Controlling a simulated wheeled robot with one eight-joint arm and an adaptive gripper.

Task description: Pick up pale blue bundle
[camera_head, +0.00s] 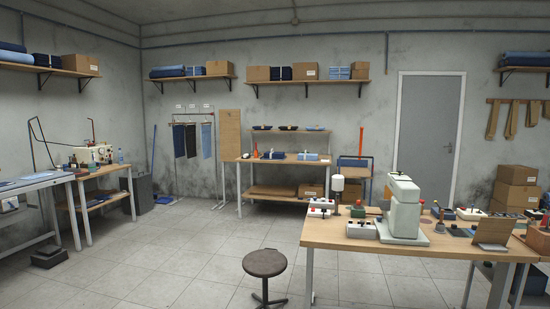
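Several pale blue items show in the head view, all far off and small. A pale blue bundle (308,156) lies on the top of the wooden workbench at the back wall. Another pale blue folded stack (340,72) sits on the right part of the middle wall shelf, and a smaller one (195,71) sits on the shelf to its left. I cannot tell from this view which one the task names. My gripper is not in view.
A wooden table (345,236) with a pale green machine (404,208) stands at the right front. A round stool (264,264) stands on the floor left of it. The back workbench (270,161) also holds an orange cone (255,152). Tiled floor is clear at centre left.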

